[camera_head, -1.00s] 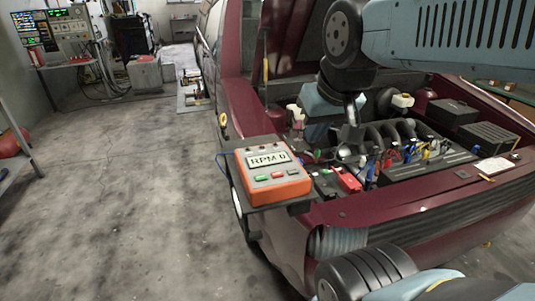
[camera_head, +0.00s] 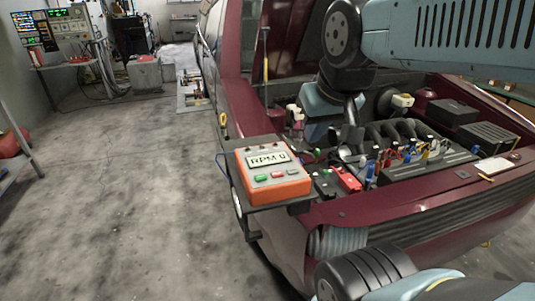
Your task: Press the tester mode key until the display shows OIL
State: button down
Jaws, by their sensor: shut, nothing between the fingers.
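The orange tester (camera_head: 272,183) sits on a dark tray (camera_head: 247,198) at the front left corner of the car. Its display (camera_head: 268,158) reads RPM 0. Below it are a green key (camera_head: 262,177), a red key (camera_head: 278,175) and a grey key (camera_head: 293,171); their labels are too small to read. My arm comes in from the upper right and bends down over the engine bay. My gripper (camera_head: 347,146) appears small and dark against the engine, right of the tester and apart from it. It is shut and empty; its fingertips are hard to make out.
The dark red car (camera_head: 405,215) stands with its engine bay open. Several coloured clips (camera_head: 400,150) and a red block (camera_head: 348,179) lie right of the tester. A yellow-handled rod (camera_head: 266,70) stands behind it. The floor at left is clear.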

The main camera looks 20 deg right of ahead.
aim_at(294, 171)
jog(key=u, duration=1.35)
jog(key=i, duration=0.1)
jog(key=z, duration=2.8)
jog(key=k, duration=0.95)
jog(key=u, duration=0.3)
